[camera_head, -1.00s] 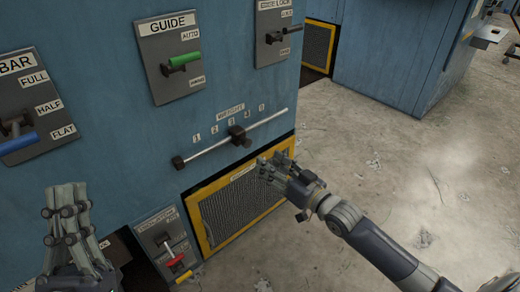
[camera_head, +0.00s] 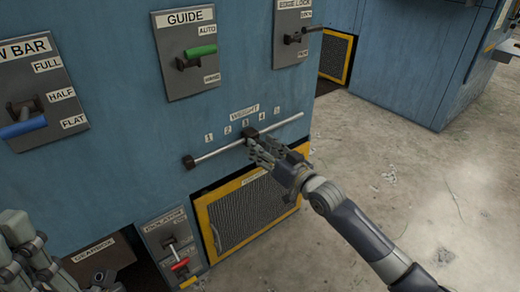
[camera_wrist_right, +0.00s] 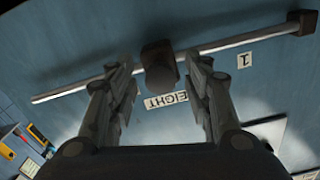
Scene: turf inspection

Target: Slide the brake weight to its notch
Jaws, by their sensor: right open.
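The brake weight (camera_head: 249,132) is a small dark block on a pale slanted rod (camera_head: 220,150) on the blue machine side, below the 3 of the numbered WEIGHT scale (camera_head: 244,113). My right gripper (camera_head: 262,152) is open, just below and in front of the weight. In the right wrist view, the weight (camera_wrist_right: 158,62) shows between the two spread finger tips (camera_wrist_right: 160,80), with a clear gap on each side. My left gripper (camera_head: 28,250) is at the lower left, partly cut off and away from the rod; its opening is unclear.
A dark end block (camera_head: 188,162) caps the rod's left end. Below is a yellow-framed mesh panel (camera_head: 250,210). A small lever panel (camera_head: 170,240) with a red handle stands lower left. GUIDE (camera_head: 187,60) and EDGE LOCK (camera_head: 292,35) panels are above. Concrete floor is open at right.

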